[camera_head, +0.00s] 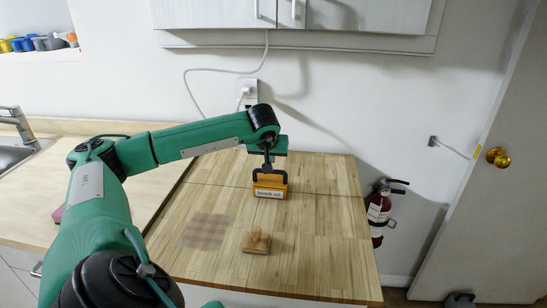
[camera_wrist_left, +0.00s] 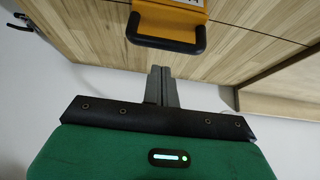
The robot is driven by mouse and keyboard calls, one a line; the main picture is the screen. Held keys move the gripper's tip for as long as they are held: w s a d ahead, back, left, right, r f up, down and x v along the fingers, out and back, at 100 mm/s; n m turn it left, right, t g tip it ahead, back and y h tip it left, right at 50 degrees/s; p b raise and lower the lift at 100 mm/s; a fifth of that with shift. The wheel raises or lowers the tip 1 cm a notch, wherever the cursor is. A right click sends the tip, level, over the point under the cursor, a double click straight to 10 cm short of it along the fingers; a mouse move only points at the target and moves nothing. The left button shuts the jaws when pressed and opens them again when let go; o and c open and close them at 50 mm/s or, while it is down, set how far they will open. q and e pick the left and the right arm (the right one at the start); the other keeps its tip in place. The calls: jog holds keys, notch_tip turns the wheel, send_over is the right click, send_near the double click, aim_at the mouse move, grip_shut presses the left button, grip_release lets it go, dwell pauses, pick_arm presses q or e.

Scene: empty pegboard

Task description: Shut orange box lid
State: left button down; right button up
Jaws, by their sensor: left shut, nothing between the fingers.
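The orange box (camera_head: 270,190) stands on the wooden worktop with a white label on its front and a black handle. It also shows at the top of the left wrist view (camera_wrist_left: 172,12), with its black handle (camera_wrist_left: 166,45) towards my fingers. I cannot tell from these views how far its lid is open. My left gripper (camera_head: 267,163) is just above and behind the box in the head view. In the left wrist view its fingers (camera_wrist_left: 160,72) are together, empty, close to the handle; contact cannot be told. My right gripper is not in view.
A small wooden block-like piece (camera_head: 257,242) and a checkered patch (camera_head: 206,231) lie nearer on the worktop (camera_head: 325,235). A wall outlet with a cable (camera_head: 247,92) is behind. A fire extinguisher (camera_head: 378,208) is beyond the right edge. The worktop's right side is clear.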

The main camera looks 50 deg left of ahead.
pick_arm(q)
jog(key=s+d+b, duration=0.3)
jog(key=s+d, duration=0.3)
jog(key=s, duration=0.1)
jog(key=shift+s+d+f+b, duration=0.15)
jog(key=shift+s+f+b, duration=0.25)
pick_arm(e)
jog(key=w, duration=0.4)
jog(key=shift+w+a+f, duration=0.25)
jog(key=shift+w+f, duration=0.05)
pick_arm(q)
jog(key=shift+f, duration=0.1)
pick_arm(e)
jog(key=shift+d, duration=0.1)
